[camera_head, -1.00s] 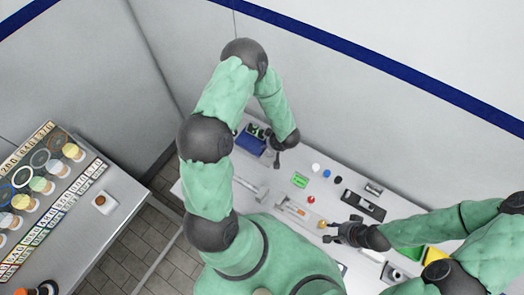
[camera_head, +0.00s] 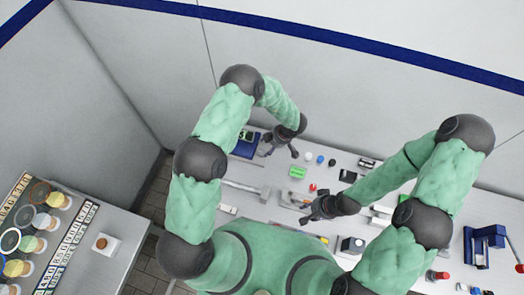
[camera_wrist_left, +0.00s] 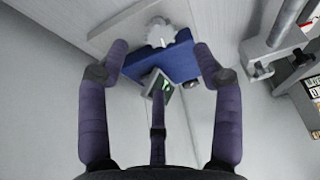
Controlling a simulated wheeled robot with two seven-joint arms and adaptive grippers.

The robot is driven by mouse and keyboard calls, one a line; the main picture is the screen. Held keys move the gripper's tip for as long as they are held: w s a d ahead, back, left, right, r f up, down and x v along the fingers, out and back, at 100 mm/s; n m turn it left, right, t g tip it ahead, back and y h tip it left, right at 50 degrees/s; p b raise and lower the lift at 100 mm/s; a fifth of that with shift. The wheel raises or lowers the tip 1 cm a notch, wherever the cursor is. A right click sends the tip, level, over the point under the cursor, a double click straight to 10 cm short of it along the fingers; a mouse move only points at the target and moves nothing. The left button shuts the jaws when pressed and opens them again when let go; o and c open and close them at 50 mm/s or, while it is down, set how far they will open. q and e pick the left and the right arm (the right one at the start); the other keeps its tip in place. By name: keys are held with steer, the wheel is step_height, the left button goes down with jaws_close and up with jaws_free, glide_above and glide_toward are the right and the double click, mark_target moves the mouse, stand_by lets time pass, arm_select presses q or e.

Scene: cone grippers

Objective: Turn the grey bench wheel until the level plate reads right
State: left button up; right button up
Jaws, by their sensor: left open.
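A blue bench unit (camera_head: 246,144) stands at the table's far left edge. In the left wrist view the blue unit (camera_wrist_left: 180,58) carries a pale grey toothed wheel (camera_wrist_left: 160,33), which looks like the bench wheel. A small dark plate with a green mark (camera_wrist_left: 162,84) sits by it, perhaps the level plate; I cannot read it. My left gripper (camera_head: 283,152) is just right of the blue unit. In its wrist view the fingers (camera_wrist_left: 158,85) are spread and empty, with the unit beyond them. My right gripper (camera_head: 308,212) is over the middle of the table; its finger opening is unclear.
A green block (camera_head: 297,172), a blue cap (camera_head: 320,159) and a red piece (camera_head: 313,187) lie on the table near the grippers. A grey metal tool (camera_head: 262,193) lies left of my right gripper. A second table (camera_head: 112,262) with discs is at left.

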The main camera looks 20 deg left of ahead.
mark_target(262, 152)
arm_select(q)
steer(key=x, duration=0.7)
steer(key=shift+a, duration=0.1)
steer(key=c, duration=1.1)
